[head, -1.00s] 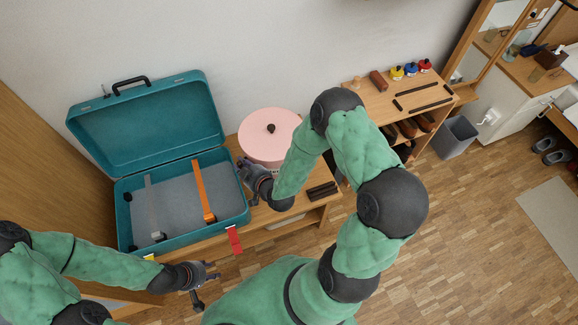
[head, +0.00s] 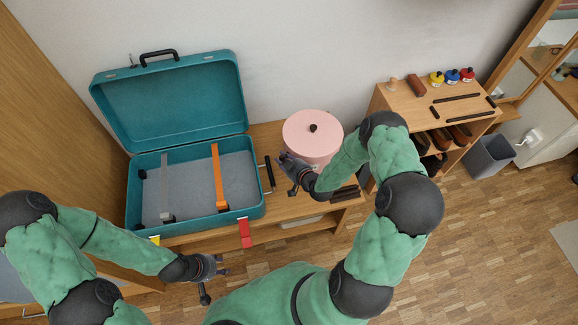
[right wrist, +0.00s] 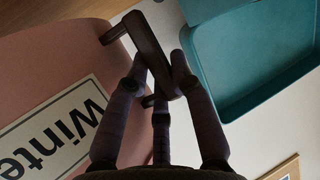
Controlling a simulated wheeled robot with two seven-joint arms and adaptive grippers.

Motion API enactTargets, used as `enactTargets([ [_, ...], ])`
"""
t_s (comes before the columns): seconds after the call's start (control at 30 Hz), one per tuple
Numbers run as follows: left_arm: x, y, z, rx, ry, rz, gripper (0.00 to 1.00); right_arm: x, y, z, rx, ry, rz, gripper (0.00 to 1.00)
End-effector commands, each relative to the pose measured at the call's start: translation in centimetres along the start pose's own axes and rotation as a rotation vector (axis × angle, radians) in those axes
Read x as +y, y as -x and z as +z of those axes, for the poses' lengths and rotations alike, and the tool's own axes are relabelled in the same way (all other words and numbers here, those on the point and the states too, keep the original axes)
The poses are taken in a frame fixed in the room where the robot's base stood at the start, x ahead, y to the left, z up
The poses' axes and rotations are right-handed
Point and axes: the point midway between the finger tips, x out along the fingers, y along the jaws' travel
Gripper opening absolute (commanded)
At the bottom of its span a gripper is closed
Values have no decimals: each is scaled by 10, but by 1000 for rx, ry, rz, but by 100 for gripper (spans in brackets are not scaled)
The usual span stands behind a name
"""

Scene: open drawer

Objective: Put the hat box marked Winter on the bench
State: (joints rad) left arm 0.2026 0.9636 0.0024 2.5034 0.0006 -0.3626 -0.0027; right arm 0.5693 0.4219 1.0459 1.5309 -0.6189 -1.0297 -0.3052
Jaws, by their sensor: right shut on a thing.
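The pink round hat box (head: 310,128) with a dark lid knob stands right of the suitcase, over the low wooden bench (head: 262,137). In the right wrist view its pink side (right wrist: 60,60) carries a white label (right wrist: 58,128) reading "Winte", cut off by the frame. My right gripper (head: 288,168) is at the box's left side; the right wrist view shows its fingers (right wrist: 160,75) shut around a dark brown bar handle (right wrist: 148,45) on the box. Whether the box touches the bench cannot be told. My left gripper (head: 218,275) is open and empty, in front of the suitcase.
A teal suitcase (head: 195,227) lies open on the bench, with grey and orange straps and a red tag (head: 245,232). Dark bars (head: 345,193) lie on the bench's right end. A shoe shelf (head: 410,103) and grey bin (head: 488,157) stand further right.

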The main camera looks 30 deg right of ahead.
Motion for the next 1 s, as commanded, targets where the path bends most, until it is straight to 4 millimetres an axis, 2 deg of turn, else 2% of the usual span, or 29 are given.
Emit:
enactTargets([
  [0.03, -3, -8, 0, 0, 0, 0, 40, 8, -7, 9, 3, 4, 3, 0],
  [0.2, -6, -16, 0, 0, 0, 0, 40, 21, -16, 21, 5, 4, 3, 0],
  [0.47, -8, -22, -1, 0, 0, 0, 40, 30, -23, 30, 4, 5, 2, 0],
  [0.7, -13, -36, -1, 0, 0, 0, 40, 31, -35, 59, 3, 3, 1, 0],
  [1.0, -12, -34, -1, 0, 0, 0, 40, 31, -36, 58, 5, 4, 2, 0],
])
